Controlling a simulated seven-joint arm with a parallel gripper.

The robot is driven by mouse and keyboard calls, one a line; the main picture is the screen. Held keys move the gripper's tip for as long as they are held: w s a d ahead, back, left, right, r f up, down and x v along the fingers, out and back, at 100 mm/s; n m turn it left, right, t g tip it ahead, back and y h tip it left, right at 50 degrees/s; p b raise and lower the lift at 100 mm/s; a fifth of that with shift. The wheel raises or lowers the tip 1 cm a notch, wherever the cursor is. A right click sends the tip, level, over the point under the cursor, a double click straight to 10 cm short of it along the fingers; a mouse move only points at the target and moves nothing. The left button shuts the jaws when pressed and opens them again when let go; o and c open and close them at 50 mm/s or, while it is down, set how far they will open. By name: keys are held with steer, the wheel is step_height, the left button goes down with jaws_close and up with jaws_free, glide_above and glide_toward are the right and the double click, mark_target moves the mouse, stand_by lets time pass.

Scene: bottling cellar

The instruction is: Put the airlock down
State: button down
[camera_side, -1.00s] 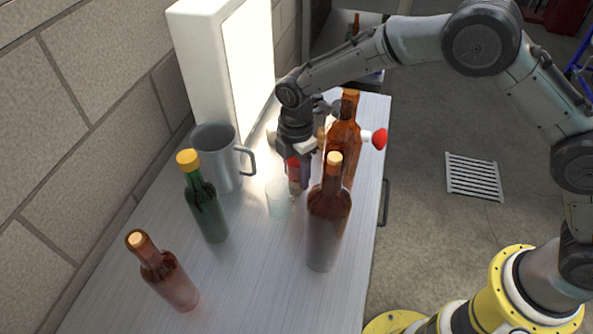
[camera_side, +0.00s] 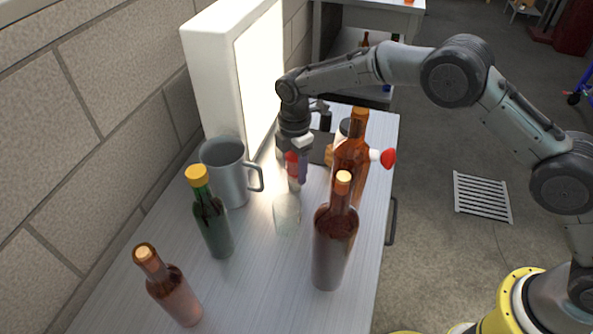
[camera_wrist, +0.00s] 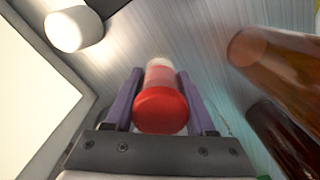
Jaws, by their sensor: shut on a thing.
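The airlock has a red cap and a paler pinkish body. In the wrist view the airlock (camera_wrist: 160,108) sits cap toward the camera between the two purple fingers of my gripper (camera_wrist: 160,98), which is shut on it. In the side view the airlock's red part (camera_side: 292,157) shows just under my gripper (camera_side: 297,172), partly hidden by a finger. It appears held roughly upright. A clear glass (camera_side: 287,217) stands on the bench below it in the picture; I cannot tell the exact gap between the airlock and the bench.
Two brown bottles (camera_side: 333,250) (camera_side: 352,155) stand close right of my gripper. A grey mug (camera_side: 228,172), a green bottle (camera_side: 212,225) and a small brown bottle (camera_side: 172,290) stand left. A red-ended white item (camera_side: 388,158) shows behind. A lit panel (camera_side: 258,80) stands at the back left.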

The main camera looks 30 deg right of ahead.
steer(key=shift+c, duration=0.8)
jaws_free()
step_height(320, 180, up, 14)
steer(key=shift+f, duration=0.1)
